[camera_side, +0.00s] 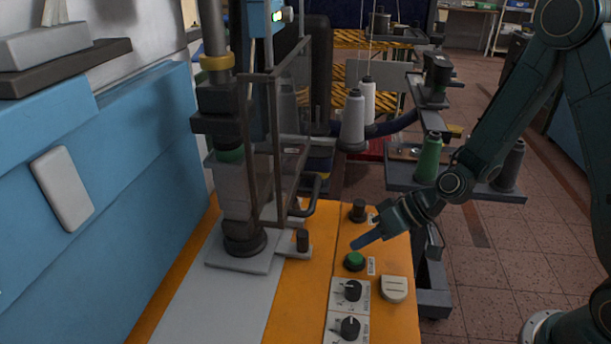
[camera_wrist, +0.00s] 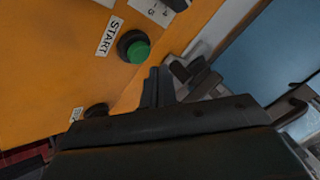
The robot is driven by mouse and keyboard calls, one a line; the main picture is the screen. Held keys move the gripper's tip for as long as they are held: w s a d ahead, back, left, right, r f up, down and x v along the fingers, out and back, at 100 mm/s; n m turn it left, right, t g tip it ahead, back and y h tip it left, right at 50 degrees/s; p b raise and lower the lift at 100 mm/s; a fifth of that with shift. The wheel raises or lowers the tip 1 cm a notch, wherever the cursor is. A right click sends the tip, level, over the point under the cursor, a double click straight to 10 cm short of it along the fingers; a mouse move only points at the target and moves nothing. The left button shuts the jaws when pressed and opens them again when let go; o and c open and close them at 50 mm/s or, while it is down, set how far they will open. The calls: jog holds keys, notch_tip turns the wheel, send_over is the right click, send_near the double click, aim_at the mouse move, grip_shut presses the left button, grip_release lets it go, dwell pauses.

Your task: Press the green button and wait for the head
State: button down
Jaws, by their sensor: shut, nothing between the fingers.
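The green button (camera_side: 354,260) sits in a dark ring on the orange panel, beside a START label. It also shows in the wrist view (camera_wrist: 138,50), above the fingertips. My gripper (camera_side: 356,245) is shut and empty, its blue fingertips just above the button in the side view. In the wrist view, the shut fingers (camera_wrist: 158,72) point toward the button with a small gap in the picture. The button's top is uncovered in both views. The head (camera_side: 243,170), a grey block on a vertical column, stands over a dark round base on the grey plate to the left.
A black knob (camera_side: 358,211) stands behind the button, and two dials (camera_side: 351,291) and a pale rounded piece (camera_side: 394,289) lie in front. A metal guard frame (camera_side: 270,150) surrounds the head. Thread cones (camera_side: 428,158) stand on a rack behind my gripper.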

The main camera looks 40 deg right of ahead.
aim_at(362, 262)
jog(key=shift+r, duration=2.15)
jog(key=s+d+r+h, duration=0.3)
jog(key=s+d+r, duration=0.2)
jog(key=s+r, duration=0.4)
jog(key=s+d+r+m+h, duration=0.1)
jog(key=s+d+r+h, duration=0.3)
jog(key=s+r, duration=0.4)
jog(key=shift+s+d+r, duration=0.35)
jog(key=shift+s+d, duration=0.2)
jog(key=shift+s, duration=1.25)
